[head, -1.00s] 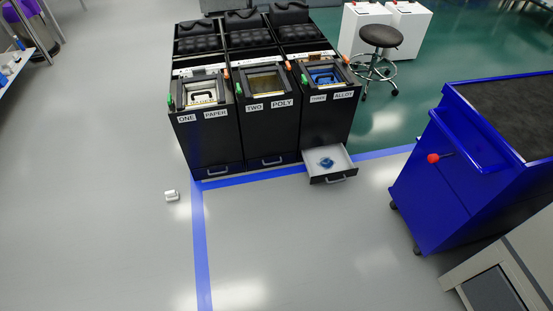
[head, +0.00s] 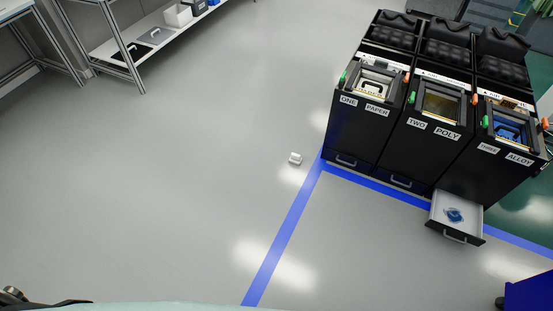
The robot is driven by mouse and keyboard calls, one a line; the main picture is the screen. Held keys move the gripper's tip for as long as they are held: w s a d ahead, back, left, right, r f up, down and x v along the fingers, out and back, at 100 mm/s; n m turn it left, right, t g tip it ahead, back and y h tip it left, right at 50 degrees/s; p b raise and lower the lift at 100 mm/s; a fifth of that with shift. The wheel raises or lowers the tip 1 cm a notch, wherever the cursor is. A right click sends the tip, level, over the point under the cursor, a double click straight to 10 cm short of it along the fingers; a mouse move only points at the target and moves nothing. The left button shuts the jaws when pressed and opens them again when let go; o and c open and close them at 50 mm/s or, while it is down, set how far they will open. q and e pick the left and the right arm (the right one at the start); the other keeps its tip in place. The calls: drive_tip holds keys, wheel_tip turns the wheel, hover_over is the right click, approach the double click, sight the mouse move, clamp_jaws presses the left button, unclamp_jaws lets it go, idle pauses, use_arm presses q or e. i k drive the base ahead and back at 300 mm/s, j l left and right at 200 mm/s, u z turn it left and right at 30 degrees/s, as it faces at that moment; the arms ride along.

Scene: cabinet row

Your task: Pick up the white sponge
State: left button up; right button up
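A small white block (head: 295,158), which looks like the white sponge, lies on the grey floor near the middle of the head view. It is left of the cabinet row, close to the blue floor line's corner. It is too small to make out its surface. Neither of my grippers can be made out in the head view. Only parts of my own body show along the bottom left edge. Nothing touches the white block.
Three black cabinets labelled paper (head: 352,130), poly (head: 415,148) and alloy (head: 485,165) stand at right. A drawer (head: 467,228) with a blue item (head: 454,215) sticks out below alloy. Shelving (head: 110,48) stands upper left. A blue cart (head: 530,294) is lower right. Floor around the block is clear.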

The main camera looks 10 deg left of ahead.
sight(295, 158)
drive_tip(key=i+j+z, duration=0.1)
drive_tip(key=z, duration=0.3)
drive_tip(key=i+j+z, duration=0.15)
drive_tip(key=z, duration=0.25)
drive_tip(key=i+j+z, duration=0.1)
drive_tip(key=z, duration=0.3)
